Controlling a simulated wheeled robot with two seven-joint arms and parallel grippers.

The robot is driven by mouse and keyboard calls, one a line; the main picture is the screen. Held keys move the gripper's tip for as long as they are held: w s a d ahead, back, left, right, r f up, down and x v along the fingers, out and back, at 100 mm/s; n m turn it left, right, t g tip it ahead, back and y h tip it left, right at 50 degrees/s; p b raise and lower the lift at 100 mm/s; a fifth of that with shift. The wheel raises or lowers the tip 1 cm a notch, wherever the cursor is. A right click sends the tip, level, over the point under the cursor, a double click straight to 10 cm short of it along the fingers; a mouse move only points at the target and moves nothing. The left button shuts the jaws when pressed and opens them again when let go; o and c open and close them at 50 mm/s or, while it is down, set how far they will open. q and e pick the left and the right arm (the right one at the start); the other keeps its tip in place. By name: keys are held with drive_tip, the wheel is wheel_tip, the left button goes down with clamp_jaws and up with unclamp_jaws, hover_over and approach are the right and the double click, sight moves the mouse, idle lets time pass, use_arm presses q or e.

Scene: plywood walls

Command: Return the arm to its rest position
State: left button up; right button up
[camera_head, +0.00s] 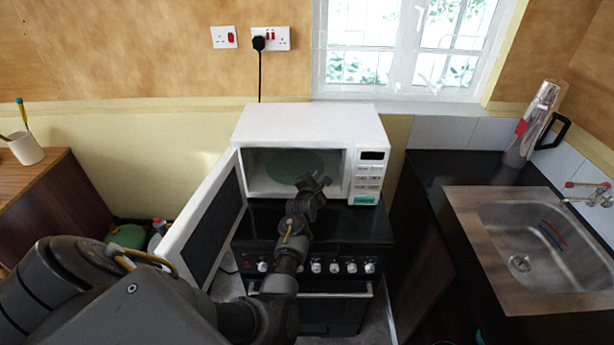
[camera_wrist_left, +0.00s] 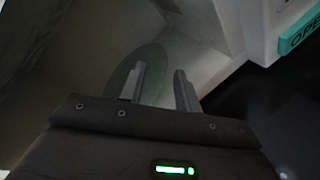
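My left arm comes in from the left in the head view, and its gripper (camera_head: 313,184) is at the front of the microwave's opening. In the left wrist view the two fingers (camera_wrist_left: 159,88) stand apart with nothing between them, so the gripper is open and empty. The white microwave (camera_head: 310,122) stands on the black stove with its door (camera_head: 208,215) swung wide open to the left. A round turntable plate (camera_head: 296,166) lies inside, and it also shows behind the fingers in the left wrist view (camera_wrist_left: 151,63). My right gripper is not in view.
The black stove (camera_head: 345,222) with a row of knobs is under the microwave. The open door stands close to the left of my arm. At right, a counter (camera_head: 440,170) holds a metal sink (camera_head: 530,240). A wooden cabinet (camera_head: 50,200) with a pen cup (camera_head: 26,149) is at left.

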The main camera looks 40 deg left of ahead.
use_arm(q)
drive_tip(key=shift+s+f, duration=0.1)
drive_tip(key=shift+s, duration=0.15)
drive_tip(key=shift+s+a, duration=0.1)
drive_tip(key=shift+a, duration=0.1)
drive_tip(key=shift+a+r, duration=0.1)
drive_tip(key=shift+r, duration=0.1)
